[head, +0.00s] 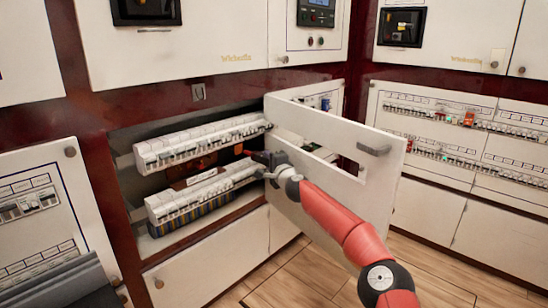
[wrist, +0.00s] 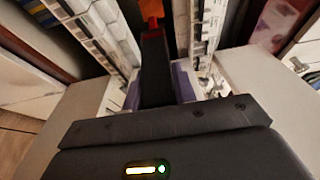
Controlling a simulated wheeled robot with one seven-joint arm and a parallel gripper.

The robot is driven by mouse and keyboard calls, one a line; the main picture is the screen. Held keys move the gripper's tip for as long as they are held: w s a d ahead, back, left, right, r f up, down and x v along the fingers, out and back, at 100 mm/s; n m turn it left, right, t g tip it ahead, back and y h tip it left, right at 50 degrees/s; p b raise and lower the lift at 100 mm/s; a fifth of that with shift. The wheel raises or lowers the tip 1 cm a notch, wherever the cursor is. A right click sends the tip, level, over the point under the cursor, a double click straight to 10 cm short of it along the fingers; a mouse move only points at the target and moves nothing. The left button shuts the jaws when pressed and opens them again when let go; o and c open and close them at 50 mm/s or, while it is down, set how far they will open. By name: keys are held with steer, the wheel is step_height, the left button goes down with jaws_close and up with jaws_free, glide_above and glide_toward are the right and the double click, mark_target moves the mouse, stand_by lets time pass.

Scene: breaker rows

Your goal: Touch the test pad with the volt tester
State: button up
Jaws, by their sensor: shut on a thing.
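My gripper (head: 272,162) is at the open breaker cabinet (head: 122,140), in front of the gap between its two breaker rows. It is shut on the volt tester (head: 248,153), whose small red end points into the cabinet. In the wrist view the tester (wrist: 155,62) is a dark bar with a red far end, held between my gripper's fingers (wrist: 158,85). The red end lies between the two rows; whether it touches anything is unclear. I cannot clearly pick out the test pad.
The upper breaker row (head: 200,140) and lower breaker row (head: 200,197) flank the gap. The open cabinet door (head: 385,180) stands out to the right, close beside my arm. More breaker panels (head: 455,135) are on the right wall. The wooden floor (head: 310,272) is clear.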

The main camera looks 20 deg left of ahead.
steer(key=shift+w+a+r+p, duration=0.2)
steer(key=shift+w+a+p, duration=0.1)
steer(key=shift+a+p, duration=0.5)
steer(key=shift+w+a+f+p, duration=0.15)
steer(key=shift+a+p, duration=0.1)
steer(key=shift+p, duration=0.3)
steer(key=shift+a+f, duration=0.1)
stand_by(0.4)
steer(key=d+b, duration=0.1)
steer(key=b, duration=0.1)
steer(key=s+d+b, duration=0.1)
steer(key=b, duration=0.2)
steer(key=shift+d+f, duration=0.15)
steer(key=shift+d, duration=0.15)
steer(key=s+d+b, duration=0.4)
steer(key=d+b, duration=0.1)
steer(key=d, duration=0.5)
steer(key=shift+d+r+b, duration=0.2)
steer(key=shift+d+b, duration=0.05)
steer(key=shift+b, duration=0.05)
steer(key=shift+s, duration=0.15)
